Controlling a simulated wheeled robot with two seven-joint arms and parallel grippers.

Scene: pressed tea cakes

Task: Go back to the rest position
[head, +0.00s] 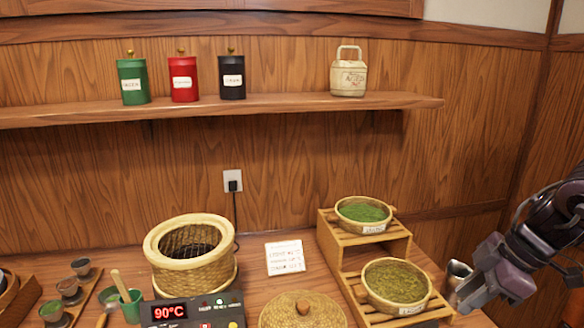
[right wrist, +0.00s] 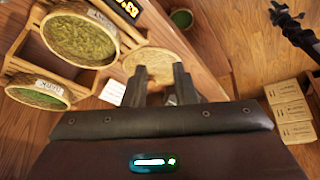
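My left gripper is not in the head view. A dark jointed arm (right wrist: 290,28) at the top right of the right wrist view appears to be my left arm; its fingers are too small to read.
A two-step wooden stand (head: 338,246) holds two baskets of green tea (head: 362,210) (head: 396,282). A woven lid (head: 302,312), a round basket warmer (head: 160,262) and a 90°C control box (head: 212,314) stand left.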

